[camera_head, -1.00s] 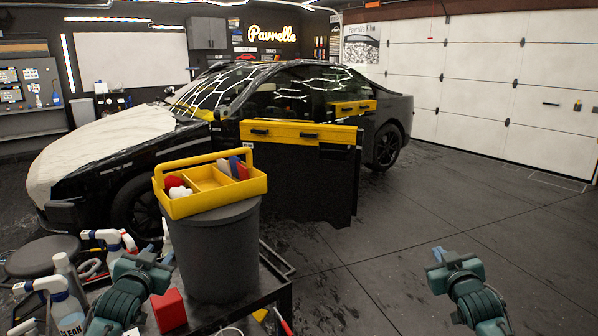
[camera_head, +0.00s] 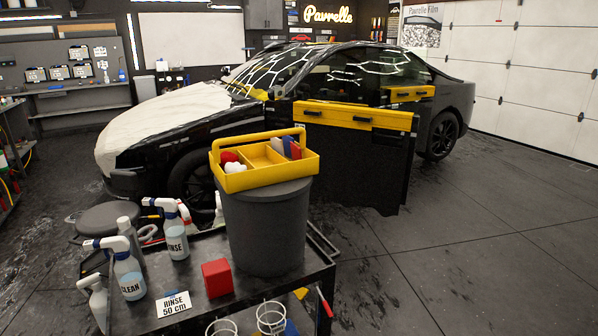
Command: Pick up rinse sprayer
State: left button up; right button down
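The rinse sprayer (camera_head: 177,240) is a translucent bottle with a "RINSE" label and a white, red and blue trigger head. It stands upright on the black cart (camera_head: 245,301), left of the dark bucket. A similar sprayer labelled "CLEAN" (camera_head: 130,275) stands in front of it to the left. Neither of my grippers is in view in the head view.
The dark bucket (camera_head: 265,230) carries a yellow caddy (camera_head: 270,174). The car (camera_head: 160,148) stands behind, door open. Floor at right is clear.

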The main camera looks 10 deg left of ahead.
aim_at(174, 228)
jog(key=u, duration=1.55)
jog(key=j+u, duration=0.1)
jog(key=u, duration=0.3)
jog(key=i+u, duration=0.1)
jog(key=u, duration=0.3)
jog(key=i+j+u, duration=0.1)
jog(key=u, duration=0.7)
jog(key=i+z, duration=0.1)
jog(key=i, duration=0.7)
jog(key=i+j+z, duration=0.1)
jog(key=i, duration=0.75)
jog(key=i+z, duration=0.45)
jog(key=i, duration=0.25)
jog(key=i+j+z, duration=0.2)
jog(key=i+z, duration=0.25)
jog(key=i, duration=0.25)
jog(key=i+z, duration=0.4)
jog(key=i, duration=0.35)
jog(key=i+j+z, duration=0.15)
jog(key=i+z, duration=0.2)
jog(key=i, duration=0.4)
jog(key=i+z, duration=0.4)
jog(key=i, duration=0.35)
jog(key=i+j+z, duration=0.2)
jog(key=i+z, duration=0.25)
jog(key=i, duration=0.25)
